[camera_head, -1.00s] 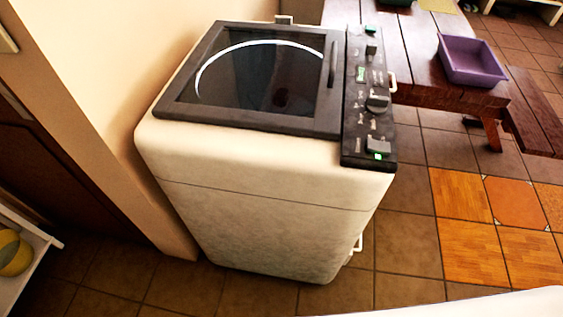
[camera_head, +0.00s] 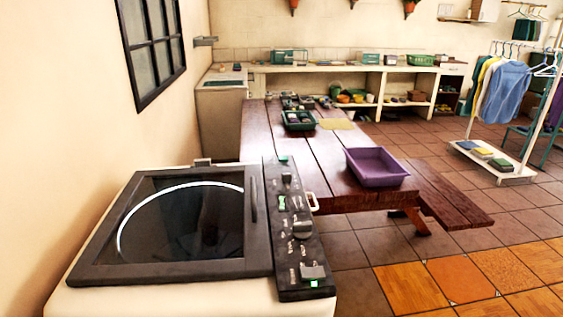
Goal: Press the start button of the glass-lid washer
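The glass-lid washer (camera_head: 200,294) stands at the lower left, close to the wall, and its lower body is cut off by the frame. Its dark glass lid (camera_head: 180,222) is shut. A black control panel (camera_head: 290,262) runs along the right side of its top. I cannot read which control is the start button. Neither of my grippers is in view.
A wooden table (camera_head: 322,172) with a bench (camera_head: 450,200) stands behind and right of the washer. It holds a purple tub (camera_head: 376,167) and a green tray (camera_head: 299,121). A clothes rack (camera_head: 497,175) stands far right. Tiled floor (camera_head: 365,250) right of the washer is clear.

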